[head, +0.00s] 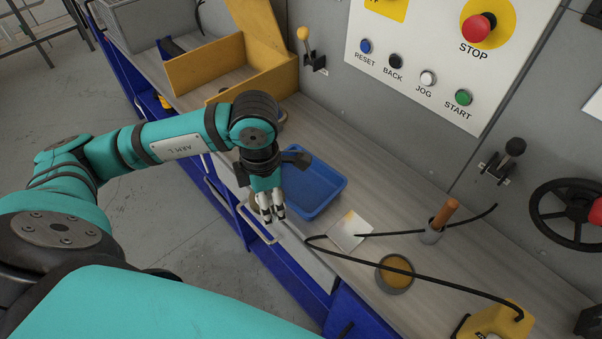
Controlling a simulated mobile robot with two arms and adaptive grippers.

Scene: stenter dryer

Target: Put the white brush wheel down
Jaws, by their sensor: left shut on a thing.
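My left gripper (272,214) points down at the front edge of the worktop, just left of the blue tray. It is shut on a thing. A small pale, tan-edged part of that thing, the white brush wheel (255,204), shows beside the fingers; most of it is hidden behind the gripper. I cannot tell whether it touches the worktop. My right gripper is not in view.
A blue tray (318,184) lies right of the gripper. Further right are a white card (350,231), a round dish (396,274), a black cable (440,284) and a cup with a wooden handle (433,233). A yellow open box (212,71) stands behind. A control panel (440,50) is above.

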